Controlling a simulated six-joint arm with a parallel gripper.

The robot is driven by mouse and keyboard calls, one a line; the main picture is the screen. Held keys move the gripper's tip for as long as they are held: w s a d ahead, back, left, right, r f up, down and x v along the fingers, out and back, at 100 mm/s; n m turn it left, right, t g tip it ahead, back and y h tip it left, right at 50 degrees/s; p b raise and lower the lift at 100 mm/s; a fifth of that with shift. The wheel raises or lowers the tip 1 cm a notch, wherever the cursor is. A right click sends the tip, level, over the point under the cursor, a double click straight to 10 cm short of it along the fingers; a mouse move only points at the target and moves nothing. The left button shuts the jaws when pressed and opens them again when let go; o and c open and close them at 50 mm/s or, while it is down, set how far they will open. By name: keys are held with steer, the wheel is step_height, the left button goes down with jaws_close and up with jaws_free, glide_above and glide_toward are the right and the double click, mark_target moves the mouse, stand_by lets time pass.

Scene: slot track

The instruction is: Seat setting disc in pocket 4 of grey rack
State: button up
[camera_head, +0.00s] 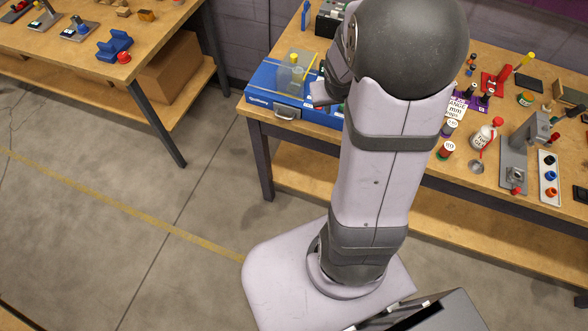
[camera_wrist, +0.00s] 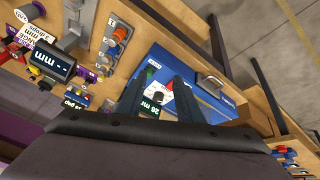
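In the wrist view my gripper (camera_wrist: 158,84) has its two dark fingers apart, above the blue case (camera_wrist: 203,100) on the bench. I cannot read a tag 4 or pick out the setting disc for sure. In the head view my arm hides most of the gripper; the blue case (camera_head: 262,90) shows left of it.
A second bench (camera_head: 160,32) stands at the left. The floor between is clear.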

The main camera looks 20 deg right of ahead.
steer(key=s+a+n+g+y, duration=0.1)
steer(key=s+a+g, duration=0.1)
steer(key=s+a, duration=0.5)
steer(key=s+a+n+g+y, duration=0.1)
steer(key=s+a, duration=0.5)
steer(key=a, duration=0.6)
steer(key=shift+s+r+n+g+y, duration=0.3)
steer(key=shift+s+n+g+y, duration=0.1)
steer(key=shift+n+y, duration=0.25)
step_height(320, 180, down, 18)
steer(key=b, duration=1.7)
steer(key=shift+r+b, duration=0.15)
steer(key=shift+b, duration=0.2)
